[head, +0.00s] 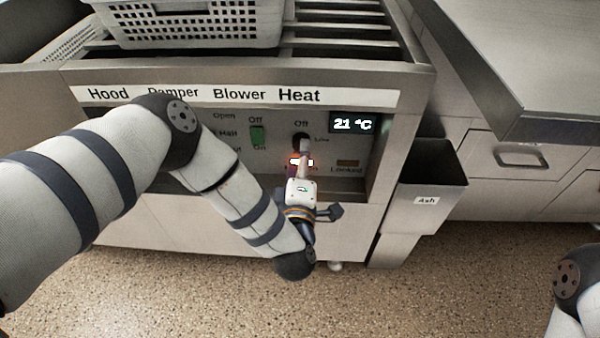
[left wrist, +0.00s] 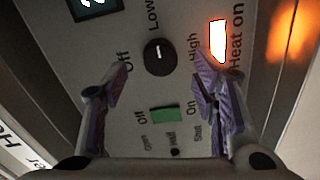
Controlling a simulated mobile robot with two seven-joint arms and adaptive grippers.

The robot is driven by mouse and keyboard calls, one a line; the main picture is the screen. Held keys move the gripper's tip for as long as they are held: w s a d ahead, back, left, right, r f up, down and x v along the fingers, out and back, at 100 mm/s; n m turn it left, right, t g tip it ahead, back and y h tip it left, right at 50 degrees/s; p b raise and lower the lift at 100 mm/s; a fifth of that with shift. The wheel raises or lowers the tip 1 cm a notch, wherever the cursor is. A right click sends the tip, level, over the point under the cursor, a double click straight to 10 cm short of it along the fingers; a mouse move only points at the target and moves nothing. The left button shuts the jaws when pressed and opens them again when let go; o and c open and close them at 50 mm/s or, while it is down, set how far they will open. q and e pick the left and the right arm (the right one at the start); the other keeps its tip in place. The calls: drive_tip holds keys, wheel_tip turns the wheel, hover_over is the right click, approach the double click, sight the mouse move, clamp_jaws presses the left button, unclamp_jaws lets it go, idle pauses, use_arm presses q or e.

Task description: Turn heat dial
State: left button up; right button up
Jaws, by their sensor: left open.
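The heat dial (head: 301,139) is a round black knob under the word Heat on the control panel, partly covered by my left gripper (head: 304,154) in the head view. In the left wrist view the dial (left wrist: 159,56) shows whole between the labels Off, Low and High. Its white mark points roughly at Low. My left gripper (left wrist: 160,80) is open there, with one finger on each side of the dial's line and a little below it in the picture. I cannot tell whether the fingers touch the dial. My right gripper is out of view.
The orange Heat on lamp (left wrist: 219,40) is lit. The display (head: 352,123) reads 21 °C. A green blower switch (head: 257,135) sits left of the dial. An ash bin (head: 428,185) stands at the right of the panel. A perforated basket (head: 200,30) rests on top.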

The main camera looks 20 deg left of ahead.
use_arm(q)
drive_tip(key=v, duration=0.8)
drive_tip(key=shift+s, duration=0.15)
